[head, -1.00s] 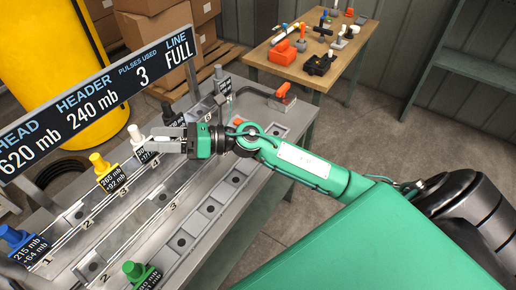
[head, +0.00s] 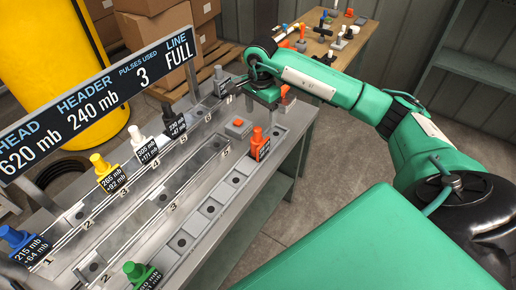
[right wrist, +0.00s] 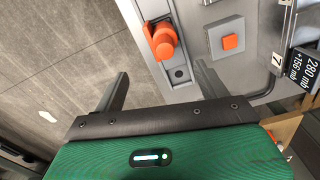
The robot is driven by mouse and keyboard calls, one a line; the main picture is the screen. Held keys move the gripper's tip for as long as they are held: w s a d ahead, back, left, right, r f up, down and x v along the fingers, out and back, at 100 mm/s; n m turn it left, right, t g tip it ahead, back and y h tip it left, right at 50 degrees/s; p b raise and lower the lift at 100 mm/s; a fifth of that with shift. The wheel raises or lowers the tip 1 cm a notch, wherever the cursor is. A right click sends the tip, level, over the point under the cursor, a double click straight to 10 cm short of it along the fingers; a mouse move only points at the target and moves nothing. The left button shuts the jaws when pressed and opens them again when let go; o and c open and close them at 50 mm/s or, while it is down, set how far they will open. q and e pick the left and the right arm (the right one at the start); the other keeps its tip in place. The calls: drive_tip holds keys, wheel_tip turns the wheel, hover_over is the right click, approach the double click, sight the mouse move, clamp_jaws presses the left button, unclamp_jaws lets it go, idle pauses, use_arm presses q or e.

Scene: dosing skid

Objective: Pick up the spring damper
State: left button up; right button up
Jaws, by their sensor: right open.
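I cannot tell which piece is the spring damper. Several coloured pieces stand on the skid: blue (head: 14,237), yellow (head: 101,164), white (head: 137,136), black (head: 174,116), grey (head: 220,76), green (head: 135,271) and orange (head: 258,138). My right gripper (head: 236,91) is at the skid's far end, beside the grey piece, open, with nothing seen between its fingers. In the right wrist view the right gripper's (right wrist: 165,88) fingers stand apart; the orange piece (right wrist: 163,42) lies beyond them, with a label reading 280 mb (right wrist: 306,66) at the right. My left gripper is not in view.
The sign (head: 100,97) reads header 240 mb, pulses used 3, line FULL. An orange button (head: 239,123) sits near the gripper. A wooden table (head: 342,57) with several parts stands behind. Cardboard boxes (head: 197,18) and a yellow drum (head: 62,60) are at the back left.

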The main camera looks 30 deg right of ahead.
sight(260, 130)
wheel_tip(260, 130, down, 7)
drive_tip(key=shift+r+p, duration=0.1)
drive_tip(key=shift+p, duration=0.65)
drive_tip(key=shift+a+f+p, duration=0.15)
drive_tip(key=shift+f+p, duration=0.25)
drive_tip(key=shift+f, duration=0.15)
drive_tip(key=f, duration=0.1)
drive_tip(key=f+p, duration=0.1)
drive_tip(key=f, duration=0.1)
drive_tip(key=shift+w+a+f+p, duration=0.1)
drive_tip(key=shift+w+f+p, duration=0.15)
drive_tip(key=shift+f+p, duration=0.1)
drive_tip(key=shift+f, duration=0.4)
drive_tip(key=shift+c, duration=0.2)
drive_tip(key=c, duration=1.3)
drive_tip(key=shift+r, duration=0.15)
